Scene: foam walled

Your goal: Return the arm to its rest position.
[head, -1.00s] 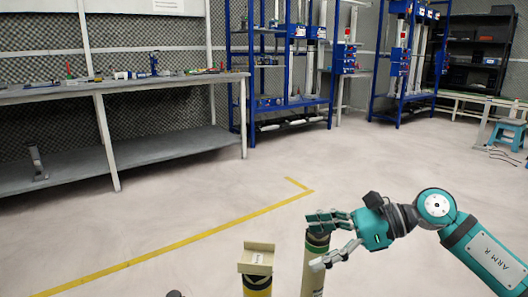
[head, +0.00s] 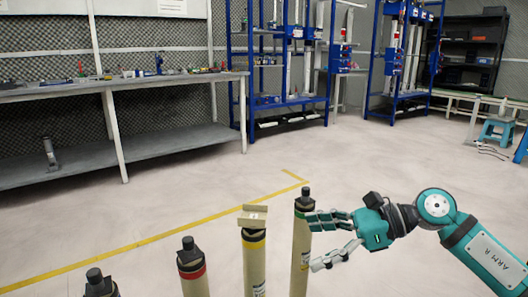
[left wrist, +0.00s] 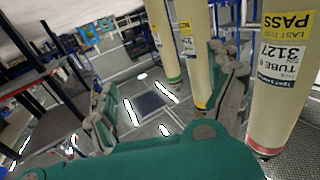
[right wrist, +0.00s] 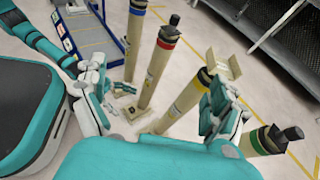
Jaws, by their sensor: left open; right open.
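My right gripper (head: 315,240) is open and empty in the head view, just right of a cream tube with a green band and black cap (head: 301,245). Left of that tube stand a yellow-banded tube (head: 254,265) with a beige block (head: 253,216) on top, a red-banded tube (head: 193,272) and another black-capped tube (head: 100,285). In the right wrist view the right gripper (right wrist: 160,105) has nothing between its fingers; the yellow-banded tube (right wrist: 190,95) stands beyond. My left gripper, outside the head view, is open in the left wrist view (left wrist: 160,110), near labelled tubes (left wrist: 285,80).
A long grey workbench (head: 130,84) with small items stands at the back left. Blue racks (head: 280,60) and a blue stool (head: 497,130) are farther back. A yellow line (head: 150,240) crosses the floor behind the tubes. The floor beyond it is clear.

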